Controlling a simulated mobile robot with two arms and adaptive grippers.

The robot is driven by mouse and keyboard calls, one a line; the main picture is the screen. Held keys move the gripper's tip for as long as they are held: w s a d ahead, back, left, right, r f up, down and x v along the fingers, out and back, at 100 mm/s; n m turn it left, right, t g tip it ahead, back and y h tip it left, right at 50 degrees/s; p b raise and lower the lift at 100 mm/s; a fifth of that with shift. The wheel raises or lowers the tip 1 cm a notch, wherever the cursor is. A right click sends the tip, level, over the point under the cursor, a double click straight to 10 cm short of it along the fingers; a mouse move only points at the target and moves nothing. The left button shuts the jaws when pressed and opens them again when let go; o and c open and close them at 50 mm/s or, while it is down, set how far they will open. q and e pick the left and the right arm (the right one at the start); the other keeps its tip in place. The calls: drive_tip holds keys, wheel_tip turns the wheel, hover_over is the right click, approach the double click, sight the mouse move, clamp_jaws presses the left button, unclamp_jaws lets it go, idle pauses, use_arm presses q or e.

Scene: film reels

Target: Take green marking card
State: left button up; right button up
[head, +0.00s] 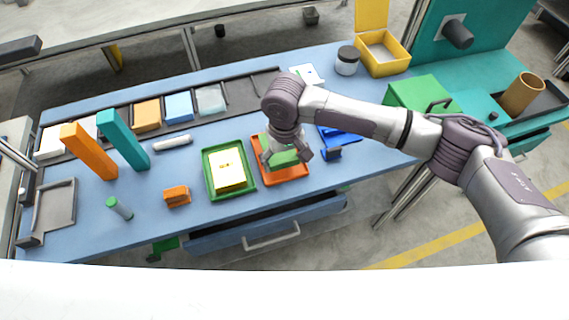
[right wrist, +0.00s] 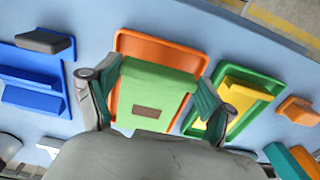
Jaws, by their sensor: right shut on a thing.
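The green marking card (right wrist: 155,92) is a flat green piece with a small brown patch. It is between the fingers of my right gripper (right wrist: 150,100), over the orange tray (right wrist: 160,48). My right gripper is shut on the card. I cannot tell whether the card still touches the tray. My left gripper is not in view.
A green tray (head: 211,189) with a yellow block (head: 229,170) stands just left of the orange tray. An orange block (head: 177,196) lies farther left. An open drawer (head: 220,239) juts out below the table edge.

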drive_tip(key=s+d+r, duration=0.4)
drive_tip(key=d+r, duration=0.3)
drive_tip(key=d, duration=0.4)
drive_tip(key=shift+r+b, duration=0.4)
